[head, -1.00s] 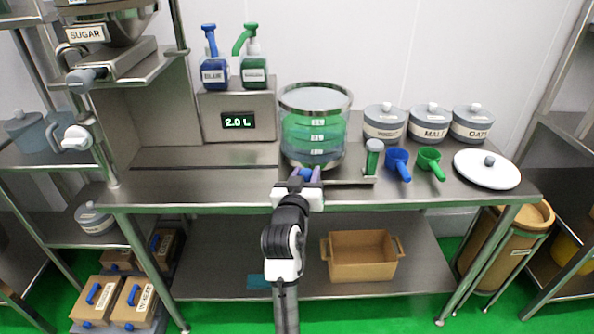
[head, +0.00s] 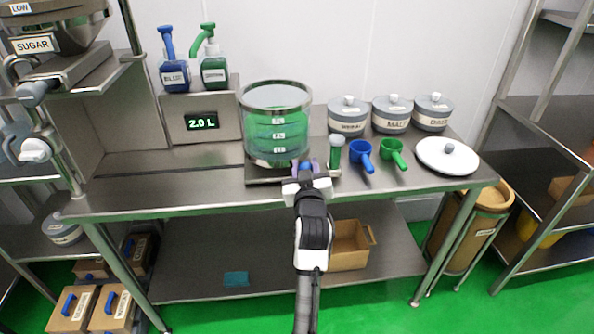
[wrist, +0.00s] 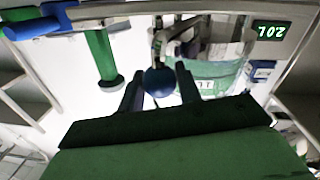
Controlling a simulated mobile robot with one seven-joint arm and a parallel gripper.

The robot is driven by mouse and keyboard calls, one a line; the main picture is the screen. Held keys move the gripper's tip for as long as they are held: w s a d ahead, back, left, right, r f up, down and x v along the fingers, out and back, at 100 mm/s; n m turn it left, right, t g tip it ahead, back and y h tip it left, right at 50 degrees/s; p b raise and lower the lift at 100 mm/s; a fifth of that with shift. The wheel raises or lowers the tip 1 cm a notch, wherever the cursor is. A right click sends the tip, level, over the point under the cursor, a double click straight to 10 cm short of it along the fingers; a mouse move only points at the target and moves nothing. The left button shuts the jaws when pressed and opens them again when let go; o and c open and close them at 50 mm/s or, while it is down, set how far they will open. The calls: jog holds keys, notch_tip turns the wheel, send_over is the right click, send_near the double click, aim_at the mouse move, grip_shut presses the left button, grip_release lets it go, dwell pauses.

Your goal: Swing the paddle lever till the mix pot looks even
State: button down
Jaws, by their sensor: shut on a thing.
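The mix pot (head: 276,125) is a clear round vessel with a metal rim and white level labels. It holds a green liquid, with a paler band near the bottom; streaks or evenness are hard to judge at this size. The pot also shows upside down in the wrist view (wrist: 208,78). My gripper (head: 305,170) is at the pot's front right, at the bench edge. In the wrist view, its fingers are shut on the blue ball knob (wrist: 160,82) of the paddle lever.
A green post with a grey cap (head: 336,150) stands close right of my gripper, then a blue scoop (head: 362,155) and a green scoop (head: 394,152). Lidded jars and a white lid (head: 447,157) are further right.

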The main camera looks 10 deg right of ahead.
jog(key=shift+w+d+n+y, duration=0.3)
jog(key=shift+d+n+y, duration=0.2)
jog(key=shift+d+y, duration=0.3)
jog(key=shift+w+d+b, duration=0.45)
jog(key=shift+d+b, duration=0.05)
jog(key=shift+d, duration=0.15)
jog(key=c, duration=1)
grip_release()
jog(key=s+b, duration=0.3)
jog(key=s, duration=1)
jog(key=shift+s, duration=0.35)
